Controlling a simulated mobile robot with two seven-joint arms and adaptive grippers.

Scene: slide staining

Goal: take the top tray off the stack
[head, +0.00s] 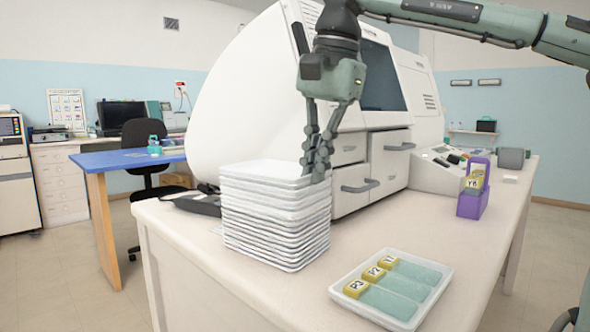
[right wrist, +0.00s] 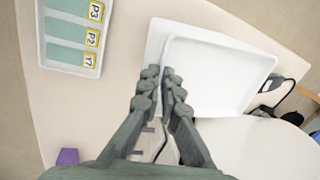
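A stack of several white trays (head: 275,232) stands near the front left of the bench. The top tray (head: 268,172) is empty and shallow; in the right wrist view its inside (right wrist: 215,75) shows, with a lower tray's pale edge (right wrist: 155,42) showing beside its rim. My right gripper (head: 318,165) points down at the stack's right edge. In the right wrist view its fingers (right wrist: 162,75) are close together with the top tray's rim between them. The fingertips partly hide the contact.
A tray with three teal slides labelled in yellow (head: 438,268) lies at the front right of the bench. A purple holder (head: 472,205) stands farther right. The big white machine (head: 250,85) with drawers rises close behind the stack. Bench between stack and slide tray is clear.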

